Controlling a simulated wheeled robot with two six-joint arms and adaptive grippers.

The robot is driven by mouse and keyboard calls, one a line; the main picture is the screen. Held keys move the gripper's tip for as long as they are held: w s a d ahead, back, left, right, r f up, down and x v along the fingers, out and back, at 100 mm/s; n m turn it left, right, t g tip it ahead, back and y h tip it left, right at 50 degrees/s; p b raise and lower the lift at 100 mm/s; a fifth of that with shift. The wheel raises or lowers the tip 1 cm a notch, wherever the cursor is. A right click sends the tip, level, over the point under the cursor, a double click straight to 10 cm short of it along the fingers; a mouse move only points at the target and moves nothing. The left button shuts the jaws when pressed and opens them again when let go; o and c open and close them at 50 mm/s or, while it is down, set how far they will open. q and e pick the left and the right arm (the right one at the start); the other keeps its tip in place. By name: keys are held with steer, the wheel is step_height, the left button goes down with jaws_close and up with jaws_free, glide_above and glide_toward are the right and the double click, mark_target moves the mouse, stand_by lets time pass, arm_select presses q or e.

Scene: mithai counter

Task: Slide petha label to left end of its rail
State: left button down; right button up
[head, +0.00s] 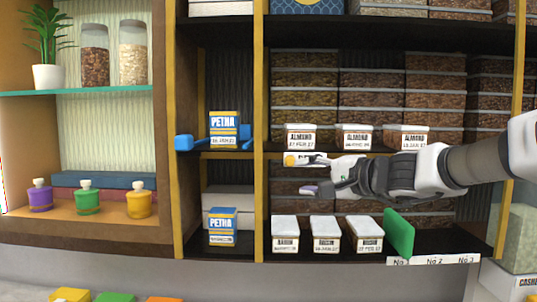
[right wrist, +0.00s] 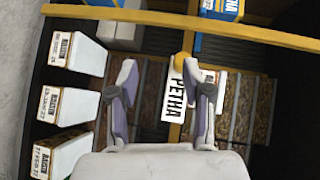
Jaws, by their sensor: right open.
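The petha label (head: 313,160) is a white card at the front edge of the middle shelf, near the left post of the wide bay, with a round yellow knob (head: 289,159) at its left end. In the right wrist view the label (right wrist: 176,95) reads PETHA and lies along the yellow rail (right wrist: 175,133). My right gripper (head: 324,177) is open in front of the shelf edge. In its wrist view the label shows between the fingers (right wrist: 159,75), close to the right finger; contact is unclear. My left gripper is out of view.
Almond boxes (head: 300,137) stand on the shelf above the label. White-lidded boxes (head: 285,232) and a green panel (head: 399,235) stand below the gripper. A yellow post (head: 259,200) is left of the label. Petha boxes (head: 223,128) stand in the narrow bay beyond it.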

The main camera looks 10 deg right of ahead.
mark_target(293, 162)
steer(key=w+b, duration=0.1)
steer(key=w+a+r+b, duration=0.1)
steer(key=w, duration=0.1)
steer(key=w+a+r+b, duration=0.1)
steer(key=w, duration=0.1)
steer(key=shift+w+a+r, duration=0.1)
steer(key=shift+w+r, duration=0.1)
steer(key=shift+w, duration=0.05)
steer(key=shift+w+a, duration=0.15)
steer(key=shift+w, duration=0.1)
steer(key=shift+s+d+f, duration=0.1)
steer(key=shift+s+d, duration=0.1)
steer(key=shift+d, duration=0.05)
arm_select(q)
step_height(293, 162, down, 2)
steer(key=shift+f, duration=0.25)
arm_select(e)
steer(key=shift+w+a, duration=0.1)
steer(key=shift+a, duration=0.05)
jaws_close()
